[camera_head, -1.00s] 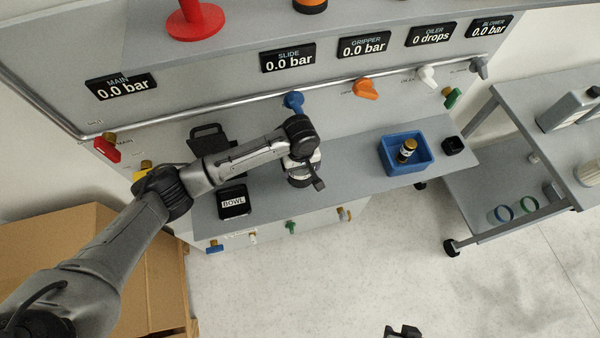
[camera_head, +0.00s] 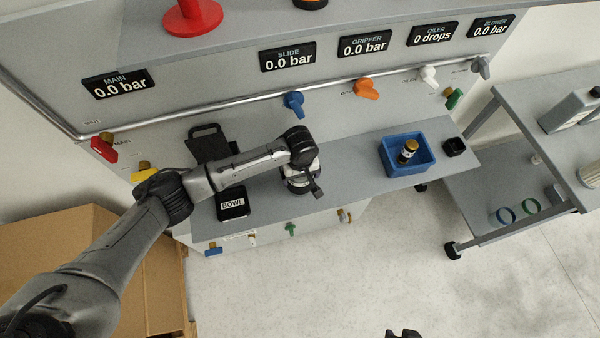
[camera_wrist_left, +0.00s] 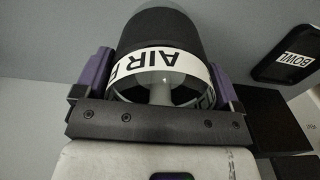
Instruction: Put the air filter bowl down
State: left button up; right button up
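My left gripper (camera_head: 303,188) is over the grey bench top, to the right of the black pad marked BOWL (camera_head: 232,205). In the left wrist view, its purple fingers sit on both sides of the air filter bowl (camera_wrist_left: 163,38), a dark cylinder with a clear part and a white band reading "AIR F". The gripper is shut on it. The BOWL pad (camera_wrist_left: 290,48) shows at the upper right there, apart from the bowl. In the head view the arm mostly hides the bowl. I cannot tell whether it touches the bench. A dark tip of my right gripper (camera_head: 403,333) shows at the bottom edge.
A blue bin (camera_head: 425,166) holding a dark bottle and a small black cup (camera_head: 454,146) stand on the bench's right. A black holder (camera_head: 210,143) stands behind the arm. Colored valves line the bench's back and front. Bench top between gripper and bin is clear.

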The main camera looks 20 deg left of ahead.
pick_arm(q)
jog(key=shift+o, duration=0.8)
jog(key=shift+r, duration=0.2)
notch_tip(320, 180, up, 11)
jog(key=p, duration=0.2)
jog(key=shift+f+p, duration=0.15)
jog(key=shift+p, duration=0.2)
jog(key=shift+r, duration=0.65)
